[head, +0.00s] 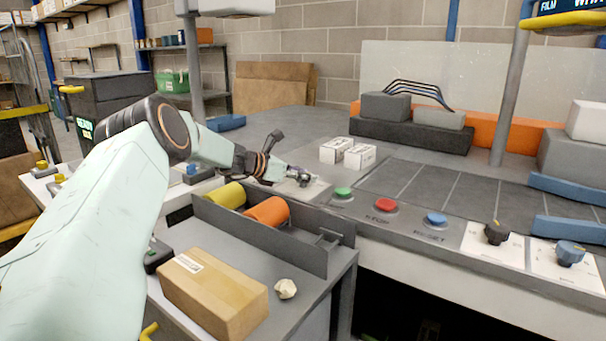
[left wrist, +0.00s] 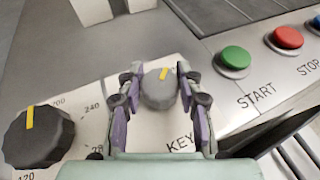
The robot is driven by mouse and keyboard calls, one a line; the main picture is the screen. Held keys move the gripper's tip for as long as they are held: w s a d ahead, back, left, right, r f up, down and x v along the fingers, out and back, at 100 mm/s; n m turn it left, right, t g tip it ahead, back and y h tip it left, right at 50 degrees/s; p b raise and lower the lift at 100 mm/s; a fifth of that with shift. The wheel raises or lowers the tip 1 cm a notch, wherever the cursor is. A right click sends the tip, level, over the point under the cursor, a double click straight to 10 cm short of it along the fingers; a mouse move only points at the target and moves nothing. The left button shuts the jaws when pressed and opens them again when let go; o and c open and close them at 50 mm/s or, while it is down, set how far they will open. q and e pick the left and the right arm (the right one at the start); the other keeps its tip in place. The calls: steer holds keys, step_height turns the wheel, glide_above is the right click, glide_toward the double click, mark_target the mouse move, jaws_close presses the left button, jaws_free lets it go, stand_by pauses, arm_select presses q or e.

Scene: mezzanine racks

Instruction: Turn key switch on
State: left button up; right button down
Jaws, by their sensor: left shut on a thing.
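The key switch (left wrist: 158,93) is a round grey knob with a yellow pointer line, on a white plate lettered "KEY". In the left wrist view its pointer stands nearly upright, tilted slightly right. My left gripper (left wrist: 160,82) is shut on the knob, one finger on each side. In the head view my left gripper (head: 299,176) reaches down to the panel, left of the green button, and largely hides the knob. My right gripper is not in view.
A green START button (left wrist: 234,59) and a red STOP button (left wrist: 287,39) are right of the key switch. A dark dial (left wrist: 40,137) with numbers is to its left. A grey bin (head: 275,235) with yellow and orange rolls stands in front of the panel, near a cardboard box (head: 212,294).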

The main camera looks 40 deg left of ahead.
arm_select(q)
steer(key=shift+r, duration=0.1)
steer(key=o, duration=1.2)
steer(key=shift+v, duration=3.7)
